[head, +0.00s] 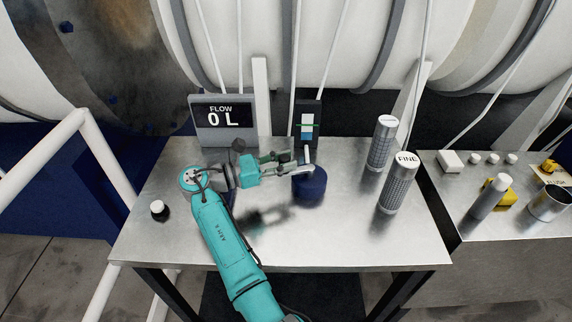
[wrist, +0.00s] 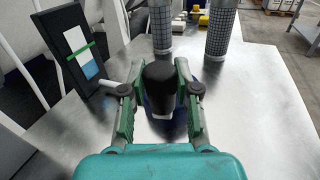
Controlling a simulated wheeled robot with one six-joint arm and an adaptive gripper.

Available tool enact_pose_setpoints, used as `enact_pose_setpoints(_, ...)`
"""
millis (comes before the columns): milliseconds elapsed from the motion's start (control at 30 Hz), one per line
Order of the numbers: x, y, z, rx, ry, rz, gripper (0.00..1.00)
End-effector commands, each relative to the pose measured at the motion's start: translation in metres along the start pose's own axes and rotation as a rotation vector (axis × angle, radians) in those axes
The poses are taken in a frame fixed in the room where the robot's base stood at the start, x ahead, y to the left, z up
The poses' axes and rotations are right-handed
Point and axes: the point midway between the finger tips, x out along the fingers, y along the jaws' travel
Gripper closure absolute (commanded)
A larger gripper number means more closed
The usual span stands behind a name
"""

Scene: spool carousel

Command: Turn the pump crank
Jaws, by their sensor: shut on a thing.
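The pump is a dark blue round body (head: 310,190) on the steel bench, partly hidden by my gripper. In the wrist view, the black crank knob (wrist: 159,82) stands between the two fingers of my gripper (wrist: 160,98), which is shut on it. My gripper (head: 299,169) is over the pump in the head view, reaching in from the left; the knob is hard to make out there. A display (head: 221,116) reads FLOW 0 L. A dark level gauge (head: 307,124) stands behind the pump, with a green line above a blue fill in the wrist view.
Two grey mesh filter cylinders stand right of the pump, one at the back (head: 381,145) and one marked FINE (head: 398,185). A second bench (head: 500,232) holds several items. The front right of the steel bench (head: 350,240) is clear.

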Motion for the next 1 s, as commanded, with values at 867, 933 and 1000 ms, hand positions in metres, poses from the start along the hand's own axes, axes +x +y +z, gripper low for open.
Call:
enact_pose_setpoints(867,0.007,0.017,-0.002,-0.003,-0.009,-0.264,1.00)
enact_pose_setpoints(933,0.007,0.017,-0.003,-0.003,-0.009,-0.268,1.00)
enact_pose_setpoints(1000,0.007,0.017,-0.003,-0.002,-0.009,-0.271,1.00)
